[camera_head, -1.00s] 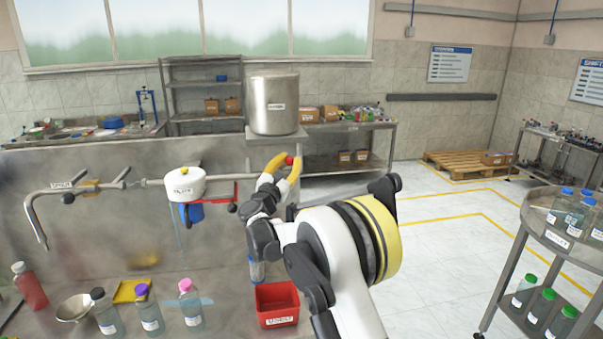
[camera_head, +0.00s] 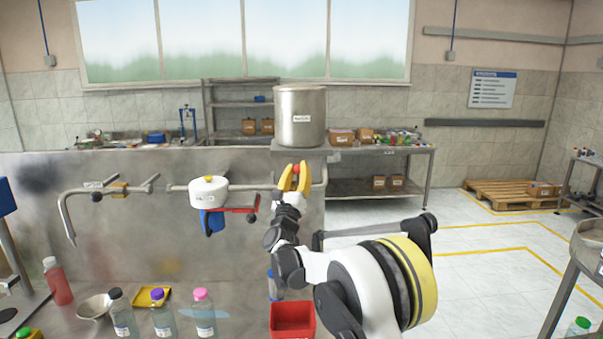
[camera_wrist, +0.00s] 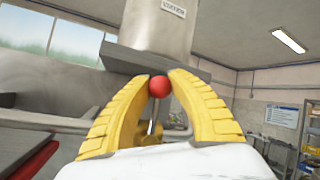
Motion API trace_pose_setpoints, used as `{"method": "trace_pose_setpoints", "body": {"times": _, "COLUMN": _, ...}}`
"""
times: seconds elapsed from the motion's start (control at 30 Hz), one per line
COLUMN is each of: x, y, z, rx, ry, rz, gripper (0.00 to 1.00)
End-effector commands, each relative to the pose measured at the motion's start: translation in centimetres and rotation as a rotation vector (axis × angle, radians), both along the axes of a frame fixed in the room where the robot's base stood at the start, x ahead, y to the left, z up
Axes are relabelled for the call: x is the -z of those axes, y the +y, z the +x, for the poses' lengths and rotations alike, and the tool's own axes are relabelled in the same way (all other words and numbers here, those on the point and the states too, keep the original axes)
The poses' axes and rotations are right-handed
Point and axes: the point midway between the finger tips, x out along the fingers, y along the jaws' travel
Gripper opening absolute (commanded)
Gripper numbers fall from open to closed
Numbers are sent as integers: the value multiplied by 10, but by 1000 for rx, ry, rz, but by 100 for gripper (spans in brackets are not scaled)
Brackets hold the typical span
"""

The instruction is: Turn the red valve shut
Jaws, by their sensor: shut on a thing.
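A small red ball-shaped knob (camera_head: 297,168) sits between the fingertips of my gripper (camera_head: 295,174), beside the right end of the pipe. In the wrist view the red knob (camera_wrist: 160,86) is between the two yellow fingers, with a thin metal stem below it. My gripper is shut on this knob. A flat red lever (camera_head: 240,209) sits on the pipe to the left, under a white round housing (camera_head: 208,191). The lever also shows in the wrist view (camera_wrist: 35,160) at lower left. My fingers hide part of what the knob is mounted on.
A large metal tank (camera_head: 301,118) stands behind my gripper. A red bin (camera_head: 292,319) sits below on the bench. Several bottles (camera_head: 163,317) and a metal bowl (camera_head: 94,306) stand at lower left. The floor at right is mostly open, with a wooden pallet (camera_head: 500,192) farther back.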

Motion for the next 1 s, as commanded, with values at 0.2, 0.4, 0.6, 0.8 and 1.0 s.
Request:
{"method": "trace_pose_setpoints", "body": {"times": 0.2, "x": 0, "y": 3, "z": 0, "rx": -2, "ry": 1, "rz": -21, "gripper": 0}}
{"method": "trace_pose_setpoints", "body": {"times": 0.4, "x": 0, "y": 3, "z": 0, "rx": -2, "ry": 1, "rz": -23, "gripper": 0}}
{"method": "trace_pose_setpoints", "body": {"times": 0.6, "x": 0, "y": 3, "z": 0, "rx": -3, "ry": 0, "rz": -22, "gripper": 44}}
{"method": "trace_pose_setpoints", "body": {"times": 0.8, "x": 0, "y": 2, "z": 0, "rx": -2, "ry": 1, "rz": -21, "gripper": 48}}
{"method": "trace_pose_setpoints", "body": {"times": 1.0, "x": 3, "y": 4, "z": -5, "rx": -2, "ry": 1, "rz": -21, "gripper": 48}}
